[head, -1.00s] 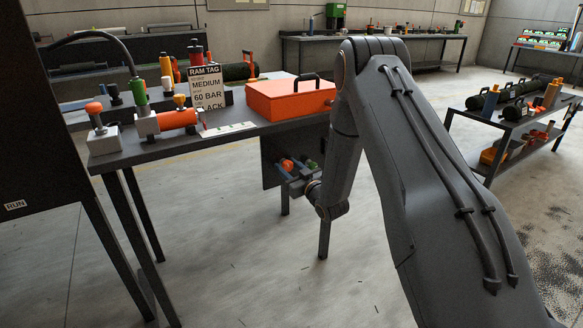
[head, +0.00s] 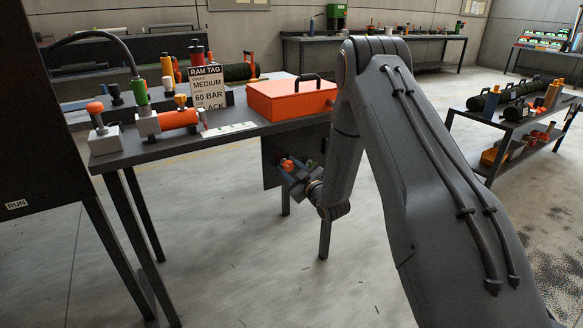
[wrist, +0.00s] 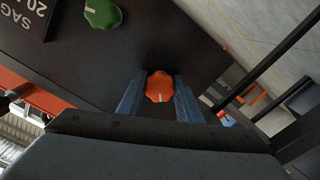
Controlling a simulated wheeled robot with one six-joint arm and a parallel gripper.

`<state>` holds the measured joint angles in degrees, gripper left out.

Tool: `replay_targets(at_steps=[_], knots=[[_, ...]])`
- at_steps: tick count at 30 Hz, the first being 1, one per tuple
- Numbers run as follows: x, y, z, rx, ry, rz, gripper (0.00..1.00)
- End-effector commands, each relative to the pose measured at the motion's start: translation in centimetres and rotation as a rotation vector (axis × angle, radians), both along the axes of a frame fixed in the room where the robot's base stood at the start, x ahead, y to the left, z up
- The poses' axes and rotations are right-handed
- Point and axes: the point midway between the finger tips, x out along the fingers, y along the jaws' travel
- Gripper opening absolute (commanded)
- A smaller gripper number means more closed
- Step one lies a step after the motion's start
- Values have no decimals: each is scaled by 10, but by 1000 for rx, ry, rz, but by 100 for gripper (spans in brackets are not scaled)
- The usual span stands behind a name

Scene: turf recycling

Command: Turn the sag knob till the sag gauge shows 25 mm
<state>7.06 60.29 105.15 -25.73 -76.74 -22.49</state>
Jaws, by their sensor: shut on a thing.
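My gripper (wrist: 159,92) has its two blue fingers closed on either side of an orange knob (wrist: 159,86) with a pale pointer line. A green knob (wrist: 102,13) sits on the same dark panel (wrist: 125,48), apart from the fingers. A dark readout (wrist: 28,16) beside the green knob shows "SAG" and a figure starting with 20; the rest is cut off. In the head view, my gripper (head: 293,172) is at the panel (head: 272,160) below the bench, with the orange knob (head: 287,164) between its fingers. No gauge reading can be made out there.
The bench (head: 175,150) above the panel carries an orange toolbox (head: 290,100), a RAM TAG card (head: 207,88) and an orange cylinder (head: 178,119). A two-level trolley (head: 515,130) stands at the right. The floor between is clear.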

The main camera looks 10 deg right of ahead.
Motion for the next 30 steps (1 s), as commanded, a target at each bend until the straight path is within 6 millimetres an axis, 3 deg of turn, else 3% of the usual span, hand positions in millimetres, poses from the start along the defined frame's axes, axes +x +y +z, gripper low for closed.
replay_targets(at_steps=[15,30], knots=[[3,-5,3,-351,-117,-10,10],[3,-6,4,-437,-146,-11,10]])
